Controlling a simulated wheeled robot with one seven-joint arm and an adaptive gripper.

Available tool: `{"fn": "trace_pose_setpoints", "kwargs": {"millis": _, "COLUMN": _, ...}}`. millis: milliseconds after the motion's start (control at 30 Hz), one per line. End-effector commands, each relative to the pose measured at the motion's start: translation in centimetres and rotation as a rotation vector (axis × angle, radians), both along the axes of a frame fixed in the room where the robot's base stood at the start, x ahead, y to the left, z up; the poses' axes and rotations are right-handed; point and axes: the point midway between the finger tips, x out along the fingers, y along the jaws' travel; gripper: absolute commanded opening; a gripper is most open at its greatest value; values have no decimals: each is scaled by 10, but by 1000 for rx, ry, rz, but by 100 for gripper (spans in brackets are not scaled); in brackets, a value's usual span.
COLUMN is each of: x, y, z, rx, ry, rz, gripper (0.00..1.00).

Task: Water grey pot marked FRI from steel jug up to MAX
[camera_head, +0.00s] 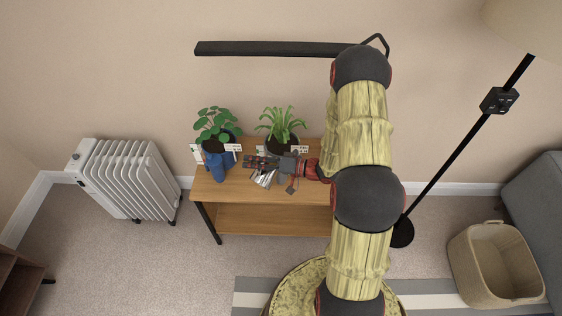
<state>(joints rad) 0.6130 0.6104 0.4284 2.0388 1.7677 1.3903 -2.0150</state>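A steel jug (263,179) is on or just above the front of the wooden table, partly covered by my gripper. My gripper (254,163) reaches in from the right with its fingers pointing left, over or at the jug. I cannot tell whether the fingers are closed on it. Behind it stands a dark grey pot (279,147) with a strap-leaved plant (283,122). To the left is another pot, mostly hidden, with a round-leaved plant (217,123). White tags stand by both pots, too small to read, so I cannot tell which is FRI. No MAX mark or water level is legible.
The wooden table (232,190) has bare room at the front. A white radiator (130,180) is left, a floor lamp (455,155) and basket (495,265) right.

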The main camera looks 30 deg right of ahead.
Motion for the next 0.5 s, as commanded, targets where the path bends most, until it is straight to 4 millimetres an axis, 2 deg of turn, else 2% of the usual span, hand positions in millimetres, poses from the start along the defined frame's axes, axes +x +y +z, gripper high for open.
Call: {"fn": "trace_pose_setpoints", "kwargs": {"millis": 500, "x": 2, "y": -3, "z": 4, "rx": 36, "ry": 15, "rz": -1, "gripper": 0}}
